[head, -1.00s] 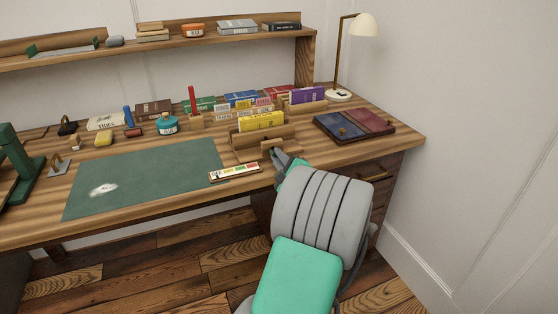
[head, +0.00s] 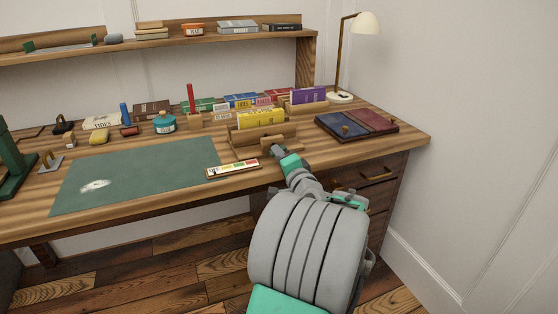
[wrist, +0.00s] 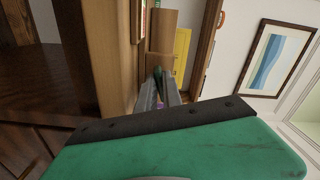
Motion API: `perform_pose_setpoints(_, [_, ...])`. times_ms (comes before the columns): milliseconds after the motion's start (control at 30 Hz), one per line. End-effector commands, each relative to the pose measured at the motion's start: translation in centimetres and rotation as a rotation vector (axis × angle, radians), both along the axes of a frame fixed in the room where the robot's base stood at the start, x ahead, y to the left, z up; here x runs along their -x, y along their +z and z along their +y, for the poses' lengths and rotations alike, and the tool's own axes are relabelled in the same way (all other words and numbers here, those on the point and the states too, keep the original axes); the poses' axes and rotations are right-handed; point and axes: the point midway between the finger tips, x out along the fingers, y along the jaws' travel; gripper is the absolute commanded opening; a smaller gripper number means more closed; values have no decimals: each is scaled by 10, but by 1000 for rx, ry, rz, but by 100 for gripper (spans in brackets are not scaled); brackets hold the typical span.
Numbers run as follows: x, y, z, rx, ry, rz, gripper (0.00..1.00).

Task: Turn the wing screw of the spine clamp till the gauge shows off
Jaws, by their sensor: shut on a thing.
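The spine clamp (head: 250,144) is a wooden holder near the desk's front edge with a yellow book (head: 262,119) standing upright in it. The book also shows in the wrist view (wrist: 181,50), beside the clamp's wooden block (wrist: 163,42). The gauge (head: 234,169) is a pale strip with yellow, green and red bands, lying flat left of my gripper; its reading is too small to tell. My gripper (head: 276,151) is at the clamp's front face, shut on the wing screw, which its fingers (wrist: 160,88) mostly hide.
A green mat (head: 140,175) lies to the left. A blue and red folder-like pair (head: 357,125) lies to the right, and a lamp (head: 342,97) stands behind it. Rows of books stand behind the clamp. Drawers (head: 365,172) are below the desk's right end.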

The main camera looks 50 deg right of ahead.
Motion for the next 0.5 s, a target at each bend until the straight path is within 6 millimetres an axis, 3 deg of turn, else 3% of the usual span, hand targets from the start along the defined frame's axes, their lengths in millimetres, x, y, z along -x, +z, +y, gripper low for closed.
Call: perform_pose_setpoints(500, [1,-1,-1,72,-3,44,0])
